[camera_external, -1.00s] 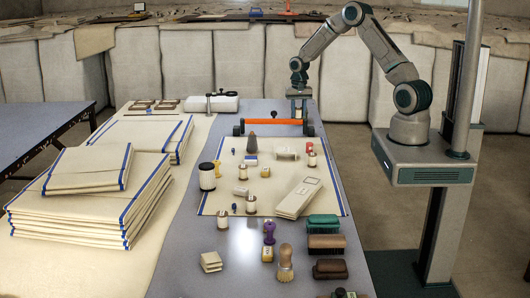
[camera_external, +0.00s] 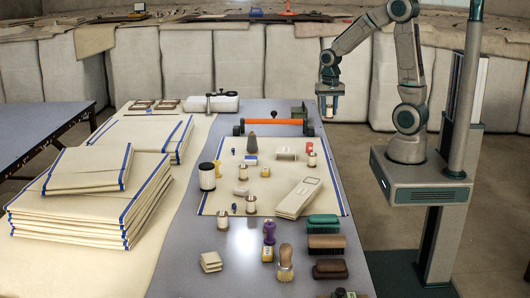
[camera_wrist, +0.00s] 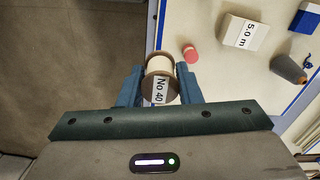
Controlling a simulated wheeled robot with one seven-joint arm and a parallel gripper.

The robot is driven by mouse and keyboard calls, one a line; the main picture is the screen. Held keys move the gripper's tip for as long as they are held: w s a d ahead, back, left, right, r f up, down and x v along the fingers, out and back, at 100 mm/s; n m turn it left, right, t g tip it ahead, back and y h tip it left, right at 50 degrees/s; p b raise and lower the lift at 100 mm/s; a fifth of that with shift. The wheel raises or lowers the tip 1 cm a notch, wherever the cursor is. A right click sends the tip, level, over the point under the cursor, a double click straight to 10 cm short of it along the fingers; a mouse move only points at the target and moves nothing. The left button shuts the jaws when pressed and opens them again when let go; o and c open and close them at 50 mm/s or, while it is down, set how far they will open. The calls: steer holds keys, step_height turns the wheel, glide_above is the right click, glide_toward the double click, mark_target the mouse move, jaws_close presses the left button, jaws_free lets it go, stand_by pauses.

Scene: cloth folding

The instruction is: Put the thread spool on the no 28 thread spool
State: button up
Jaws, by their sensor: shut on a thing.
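My gripper (camera_external: 328,110) is shut on a thread spool and holds it in the air just beyond the right edge of the table. In the wrist view the spool (camera_wrist: 160,65) has pale thread, a brown flange and a label reading No 40, between my two blue-green fingers.
An orange-barred tool (camera_external: 275,122) lies across the table behind the mat. Brushes (camera_external: 323,243) line the front right. Cloth piles (camera_external: 80,215) fill the left.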

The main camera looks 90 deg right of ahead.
steer(key=s+a, duration=0.1)
steer(key=a, duration=0.1)
glide_above(312, 154)
step_height(312, 154, down, 7)
steer(key=shift+s+f, duration=0.1)
steer(key=shift+f, duration=2)
steer(key=shift+f+b, duration=0.2)
steer(key=shift+b, duration=0.15)
steer(key=o, duration=0.9)
steer(key=shift+o, duration=0.2)
steer(key=shift+r, duration=0.1)
